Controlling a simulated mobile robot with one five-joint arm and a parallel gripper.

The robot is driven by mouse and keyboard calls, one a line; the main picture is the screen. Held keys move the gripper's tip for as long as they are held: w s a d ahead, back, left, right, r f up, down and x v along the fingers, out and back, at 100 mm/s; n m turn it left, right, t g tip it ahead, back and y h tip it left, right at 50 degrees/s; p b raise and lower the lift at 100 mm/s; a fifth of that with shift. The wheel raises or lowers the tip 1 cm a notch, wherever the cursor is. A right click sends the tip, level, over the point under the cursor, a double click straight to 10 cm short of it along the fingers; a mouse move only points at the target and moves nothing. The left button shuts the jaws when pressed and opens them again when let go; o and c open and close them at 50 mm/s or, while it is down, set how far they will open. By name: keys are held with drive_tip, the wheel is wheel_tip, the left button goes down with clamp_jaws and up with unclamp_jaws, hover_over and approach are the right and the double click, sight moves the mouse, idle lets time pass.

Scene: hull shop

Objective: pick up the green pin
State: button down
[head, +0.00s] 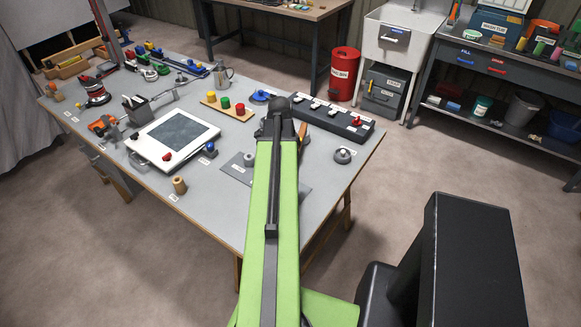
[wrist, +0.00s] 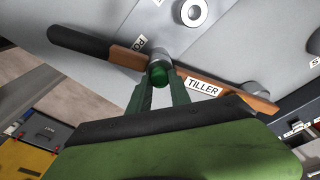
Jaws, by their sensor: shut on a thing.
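The green pin (wrist: 160,74) shows end-on between the fingertips of my gripper (wrist: 159,82) in the wrist view. My gripper is shut on it. The pin is over a wooden bar (wrist: 205,80) labelled TILLER, which has a dark grip at its left end. I cannot tell whether the pin still sits in the bar or is clear of it. In the head view my arm hides the pin and fingertips; part of the wooden bar (head: 303,131) shows just right of my arm.
The grey bench (head: 215,212) holds a white-framed screen (head: 176,138), a wooden block (head: 179,185), a board with coloured knobs (head: 227,107) and a dark switch box (head: 335,118). A round grey fitting (head: 343,154) stands right of my arm. The bench's front strip is fairly clear.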

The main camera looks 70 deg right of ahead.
wheel_tip(320, 180, up, 10)
drive_tip(key=p, duration=1)
wheel_tip(320, 180, down, 4)
drive_tip(key=b, duration=0.4)
drive_tip(key=shift+r, duration=0.25)
drive_tip(key=shift+s, duration=0.1)
